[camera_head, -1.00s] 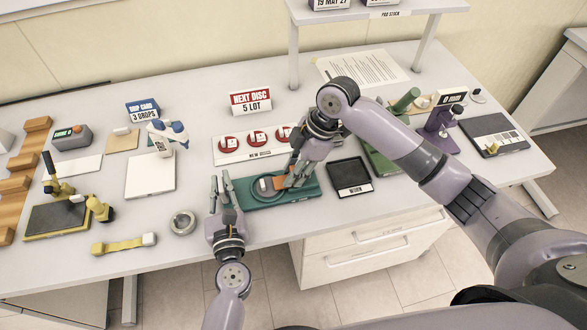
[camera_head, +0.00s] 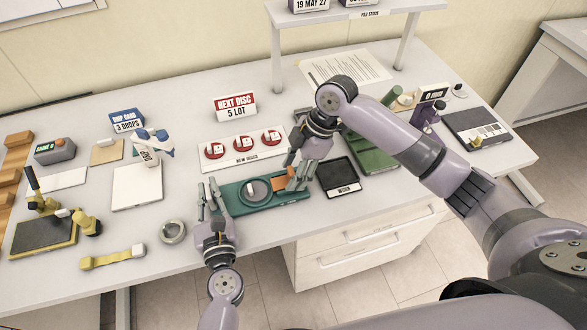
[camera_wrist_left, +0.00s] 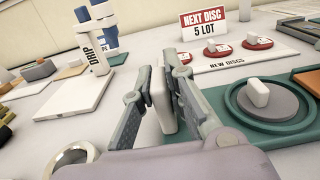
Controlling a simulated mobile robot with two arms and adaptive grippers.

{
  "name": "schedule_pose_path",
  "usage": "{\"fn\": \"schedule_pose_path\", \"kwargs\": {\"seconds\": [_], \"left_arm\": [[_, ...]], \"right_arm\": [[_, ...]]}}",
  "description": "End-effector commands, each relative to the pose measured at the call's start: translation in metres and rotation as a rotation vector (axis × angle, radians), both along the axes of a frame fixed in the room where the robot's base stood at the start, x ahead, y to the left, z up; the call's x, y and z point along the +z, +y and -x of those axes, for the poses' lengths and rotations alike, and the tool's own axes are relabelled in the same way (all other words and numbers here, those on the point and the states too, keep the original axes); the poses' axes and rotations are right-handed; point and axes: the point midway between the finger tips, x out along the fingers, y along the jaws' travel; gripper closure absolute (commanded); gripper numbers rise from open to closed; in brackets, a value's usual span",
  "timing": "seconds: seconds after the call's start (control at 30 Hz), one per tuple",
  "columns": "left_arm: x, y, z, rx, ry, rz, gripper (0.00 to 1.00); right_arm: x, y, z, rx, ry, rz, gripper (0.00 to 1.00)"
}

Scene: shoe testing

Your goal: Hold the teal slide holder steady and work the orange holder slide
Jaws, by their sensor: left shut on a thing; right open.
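The teal slide holder (camera_head: 240,205) lies flat near the table's front edge. A grey disc (camera_wrist_left: 275,107) with a white knob sits in its round ring. The orange holder slide (camera_head: 281,184) is on the holder, right of the ring. My left gripper (camera_head: 209,190) is at the holder's left end. In the left wrist view, its fingers are shut on a white upright tab (camera_wrist_left: 161,100). Whether the tab joins the holder is hidden. My right gripper (camera_head: 294,177) is open at the slide's right end; its fingers partly cover the slide, and contact is unclear.
A white card with several red discs (camera_head: 243,147) lies behind the holder. A black tray (camera_head: 339,177) is close on the right. A metal ring (camera_head: 173,231) and a yellow bar (camera_head: 112,257) lie on the left. A white pad (camera_head: 137,187) carries a dropper bottle.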

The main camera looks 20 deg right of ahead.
Motion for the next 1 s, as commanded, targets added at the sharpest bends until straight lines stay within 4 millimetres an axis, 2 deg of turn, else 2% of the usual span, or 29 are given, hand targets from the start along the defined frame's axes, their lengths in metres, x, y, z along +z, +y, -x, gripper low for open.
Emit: {"fn": "schedule_pose_path", "kwargs": {"seconds": [0.27, 0.37, 0.7, 0.83, 1.0], "left_arm": [[0.000, -0.001, 0.000, -0.003, 0.001, 0.000, 1.00], [0.000, -0.002, 0.000, -0.004, 0.001, 0.000, 1.00], [0.000, -0.002, 0.000, -0.004, 0.001, 0.000, 1.00], [-0.001, -0.002, 0.000, -0.004, 0.001, 0.000, 1.00], [0.000, -0.002, 0.000, -0.004, 0.001, 0.000, 1.00]], "right_arm": [[0.006, -0.002, -0.001, 0.000, -0.002, -0.001, 0.52], [0.019, -0.007, -0.001, 0.001, -0.004, -0.001, 0.52], [0.084, -0.034, -0.001, -0.001, -0.004, 0.000, 0.52], [0.101, -0.042, -0.001, -0.001, -0.002, -0.001, 0.52], [0.110, -0.045, 0.000, 0.001, 0.000, -0.001, 0.52]]}}
